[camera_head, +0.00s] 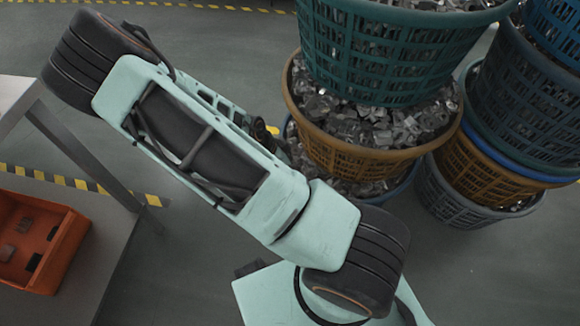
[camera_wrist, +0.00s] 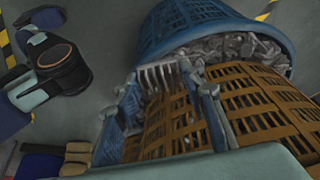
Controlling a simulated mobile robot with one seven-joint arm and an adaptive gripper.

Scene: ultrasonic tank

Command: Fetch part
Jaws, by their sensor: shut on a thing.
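In the wrist view my gripper (camera_wrist: 165,80) shows as two blue fingers with grey ends, over the baskets. A pale grey ribbed piece (camera_wrist: 160,74) shows between the fingertips, and the fingers are shut on it; its full shape is hard to make out. In the head view my gripper is not visible, and my arm crosses the middle of the picture. Many shiny metal parts (camera_head: 332,118) fill a brown basket (camera_head: 375,158). In the wrist view, grey parts (camera_wrist: 238,47) lie in a blue basket (camera_wrist: 170,22) beyond the fingers.
A green basket (camera_head: 400,60) stands on the brown one. Another stack with a dark blue basket (camera_head: 520,110) stands at the right. At the left, an orange-red bin (camera_head: 60,250) holds a few small pieces on a grey table (camera_head: 105,225). Open floor (camera_head: 470,270) shows at the lower right.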

